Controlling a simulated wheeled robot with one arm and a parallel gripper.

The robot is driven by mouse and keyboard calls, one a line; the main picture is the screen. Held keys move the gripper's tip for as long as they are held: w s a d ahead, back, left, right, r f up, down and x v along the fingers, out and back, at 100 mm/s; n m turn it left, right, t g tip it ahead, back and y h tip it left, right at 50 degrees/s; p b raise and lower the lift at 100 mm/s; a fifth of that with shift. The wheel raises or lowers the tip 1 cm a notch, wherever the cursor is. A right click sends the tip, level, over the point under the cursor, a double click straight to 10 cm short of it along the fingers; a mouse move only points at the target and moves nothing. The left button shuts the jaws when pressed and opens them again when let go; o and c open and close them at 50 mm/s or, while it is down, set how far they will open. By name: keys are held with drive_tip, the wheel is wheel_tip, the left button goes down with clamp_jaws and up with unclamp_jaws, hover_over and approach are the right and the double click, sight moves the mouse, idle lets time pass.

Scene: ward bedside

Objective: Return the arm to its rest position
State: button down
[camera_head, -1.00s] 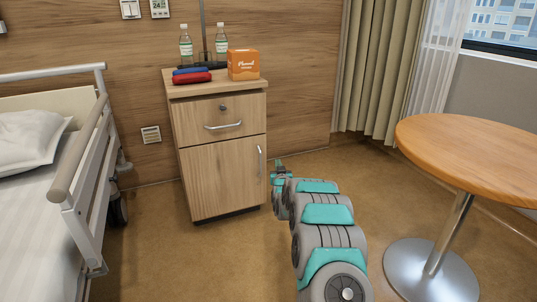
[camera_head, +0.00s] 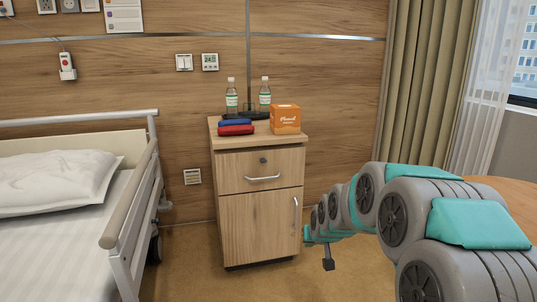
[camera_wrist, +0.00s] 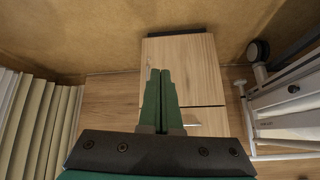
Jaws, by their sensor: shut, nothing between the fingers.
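My arm (camera_head: 395,208) reaches in from the lower right of the head view, its grey and teal links running toward the bedside cabinet. My gripper shows in the wrist view (camera_wrist: 160,84), with its two green fingers together and nothing between them. In the head view the gripper end is small and partly hidden, near the cabinet's lower right side. The wooden bedside cabinet (camera_head: 258,225) stands against the wall, and it lies behind the fingers in the wrist view (camera_wrist: 205,75). I cannot tell how far the fingertips are from it.
On the cabinet are two bottles (camera_head: 232,97), an orange box (camera_head: 286,120), and red (camera_head: 236,130) and blue cases (camera_head: 235,122). A railed bed (camera_head: 130,205) stands left. A round table (camera_head: 508,192) is right, partly behind my arm. Floor shows between bed and cabinet.

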drive_tip(key=s+d+r+g+p, duration=0.1)
drive_tip(key=s+r+g, duration=0.1)
drive_tip(key=s, duration=1.3)
drive_tip(key=s+d+r+g+p, duration=0.1)
drive_tip(key=s+g, duration=0.3)
drive_tip(key=s, duration=1.2)
drive_tip(key=s+d+r+g+h+p, duration=0.1)
drive_tip(key=s+r+g+p, duration=0.1)
drive_tip(key=s, duration=1.3)
drive_tip(key=shift+s+r+g+p, duration=0.35)
drive_tip(key=shift+r+g, duration=0.2)
drive_tip(key=shift+g, duration=0.25)
